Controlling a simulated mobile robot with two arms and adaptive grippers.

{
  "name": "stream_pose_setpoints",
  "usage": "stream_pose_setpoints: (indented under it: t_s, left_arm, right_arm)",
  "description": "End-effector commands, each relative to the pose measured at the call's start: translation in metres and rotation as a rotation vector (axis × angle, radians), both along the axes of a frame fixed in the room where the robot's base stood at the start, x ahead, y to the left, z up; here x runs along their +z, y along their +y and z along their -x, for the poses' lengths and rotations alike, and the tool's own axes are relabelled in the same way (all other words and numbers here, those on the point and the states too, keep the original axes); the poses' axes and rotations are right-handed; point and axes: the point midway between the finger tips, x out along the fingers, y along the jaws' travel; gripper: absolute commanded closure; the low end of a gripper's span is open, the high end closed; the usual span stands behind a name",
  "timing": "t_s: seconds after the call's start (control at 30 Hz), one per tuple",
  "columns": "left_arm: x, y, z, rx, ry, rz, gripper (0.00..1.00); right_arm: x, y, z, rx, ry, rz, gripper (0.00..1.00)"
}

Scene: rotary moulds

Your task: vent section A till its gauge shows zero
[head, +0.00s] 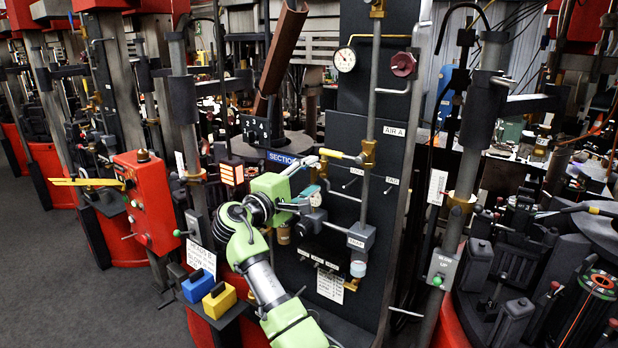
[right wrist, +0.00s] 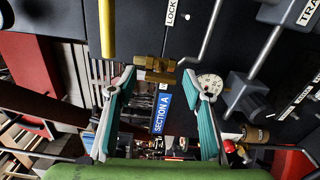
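The blue SECTION A label (right wrist: 162,106) shows between my fingers in the right wrist view, and partly in the head view (head: 283,158). My right gripper (right wrist: 158,76) is open; its teal fingers stand either side of a brass fitting (right wrist: 158,70). I cannot tell whether they touch it. In the head view my right gripper (head: 317,177) is at the dark panel, just below the yellow lever (head: 338,154). A small white round gauge (right wrist: 209,86) is beside the right finger, partly covered; its reading is too small to tell. My left gripper is not in view.
Another gauge (head: 345,60) and a red knob (head: 403,64) sit high on the panel. The TRAP block (head: 361,237) is below right of my gripper. A red box (head: 146,200) stands left; blue (head: 197,287) and yellow (head: 219,300) blocks sit low. The left floor is clear.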

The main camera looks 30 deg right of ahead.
Motion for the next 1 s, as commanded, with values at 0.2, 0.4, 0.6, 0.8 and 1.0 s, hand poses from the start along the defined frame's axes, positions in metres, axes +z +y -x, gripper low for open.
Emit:
stream_pose_setpoints:
  t_s: [0.2,0.4,0.6,0.8,1.0]
  left_arm:
    - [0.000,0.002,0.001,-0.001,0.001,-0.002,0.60]
    - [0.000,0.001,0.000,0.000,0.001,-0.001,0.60]
    - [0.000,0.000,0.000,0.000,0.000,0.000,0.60]
    - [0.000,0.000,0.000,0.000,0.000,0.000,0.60]
    - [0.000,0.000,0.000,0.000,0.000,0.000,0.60]
  right_arm:
    - [-0.001,0.012,0.004,0.004,0.001,-0.002,0.54]
    - [-0.002,0.049,0.019,0.004,0.001,-0.003,0.54]
    - [-0.001,0.086,0.035,0.003,0.000,-0.002,0.54]
    - [-0.001,0.106,0.044,0.000,0.000,-0.001,0.54]
    - [-0.001,0.110,0.046,-0.001,0.000,-0.001,0.54]
